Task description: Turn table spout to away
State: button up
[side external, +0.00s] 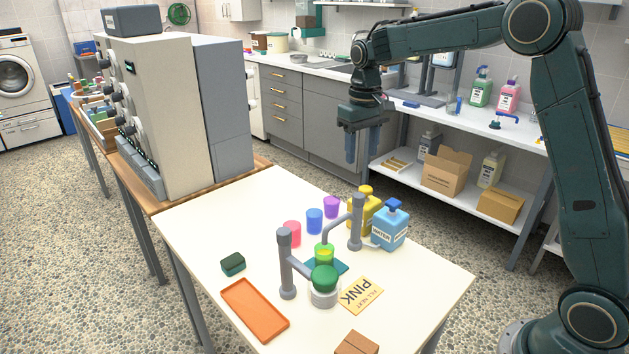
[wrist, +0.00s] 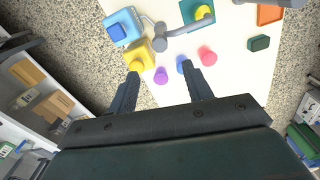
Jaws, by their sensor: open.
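A grey spout (side external: 340,219) reaches from an upright grey post (side external: 356,228) on the cream table (side external: 205,212). Its free end is over a yellow-green cup (side external: 324,254) on a teal mat (side external: 340,268). In the wrist view the spout (wrist: 187,30) points right from its post (wrist: 160,40). My gripper (side external: 363,158) hangs open and empty, fingers down, above and behind the spout, apart from it. In the wrist view, my gripper's fingers (wrist: 160,71) are apart, with the table items beyond them.
A yellow bottle (side external: 362,212) and blue bottle (side external: 390,228) stand beside the post. Pink (side external: 292,233), blue (side external: 314,221) and purple (side external: 331,207) cups line the back. A second grey post (side external: 287,268) has an arm toward a green-topped piece (side external: 323,279). An orange tray (side external: 254,309) lies front left.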

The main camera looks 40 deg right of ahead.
aim_at(359, 195)
notch_tip(359, 195, down, 12)
jog(key=shift+d+r, duration=0.1)
jog(key=shift+r, duration=0.1)
dwell(0.4)
jog(key=shift+c, duration=0.4)
grip_shut()
